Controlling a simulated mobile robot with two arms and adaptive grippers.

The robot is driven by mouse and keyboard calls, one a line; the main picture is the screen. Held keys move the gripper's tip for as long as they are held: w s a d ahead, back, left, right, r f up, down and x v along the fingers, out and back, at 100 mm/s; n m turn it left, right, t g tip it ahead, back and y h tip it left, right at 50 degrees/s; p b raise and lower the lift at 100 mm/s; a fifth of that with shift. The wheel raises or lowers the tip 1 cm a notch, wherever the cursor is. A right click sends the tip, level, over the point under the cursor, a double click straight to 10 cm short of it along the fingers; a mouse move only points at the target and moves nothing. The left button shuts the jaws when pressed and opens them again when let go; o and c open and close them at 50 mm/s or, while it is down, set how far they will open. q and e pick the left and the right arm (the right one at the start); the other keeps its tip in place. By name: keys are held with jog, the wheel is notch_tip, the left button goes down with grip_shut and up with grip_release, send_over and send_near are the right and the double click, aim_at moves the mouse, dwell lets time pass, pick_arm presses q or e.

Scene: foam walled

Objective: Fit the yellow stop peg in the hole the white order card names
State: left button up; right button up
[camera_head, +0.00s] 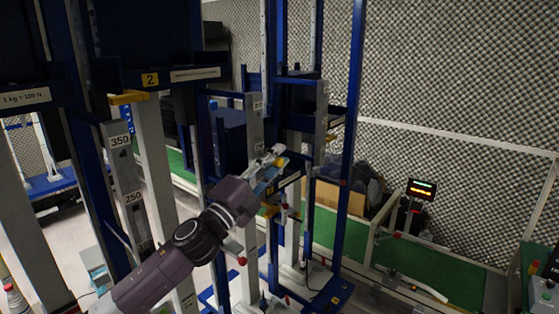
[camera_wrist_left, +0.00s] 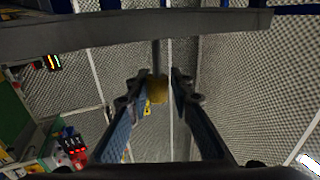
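My left gripper (camera_head: 270,170) reaches up from the lower left to the grey post with printed numbers in the middle of the head view. In the left wrist view its two fingers (camera_wrist_left: 161,82) close in on either side of a yellow block (camera_wrist_left: 157,91) with a grey rod running up from it, which looks like the yellow stop peg. A grey post (camera_head: 120,150) at the left carries the numbers 350 and 250. A yellow piece (camera_head: 128,98) sits at its top. I cannot make out a white order card for certain. My right gripper is not in view.
Blue frame uprights (camera_head: 349,150) stand close around the left arm. A blue crossbar bears a yellow "2" plate (camera_head: 149,79). A white "1 kg = 100 N" label (camera_head: 25,98) is at the left. A lit display (camera_head: 421,190) stands by green benches at the right.

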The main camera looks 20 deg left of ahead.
aim_at(272, 164)
pick_arm(q)
jog(key=o, duration=0.3)
jog(key=shift+a+r, duration=0.35)
jog(key=shift+r, duration=0.05)
jog(key=shift+s+f, duration=0.25)
jog(key=shift+f, duration=0.2)
jog(key=v, duration=0.6)
jog(key=shift+s+f, duration=0.25)
jog(key=shift+s, duration=0.05)
jog(key=shift+s+a, duration=0.1)
jog(key=shift+s, duration=0.25)
jog(key=shift+c, duration=0.3)
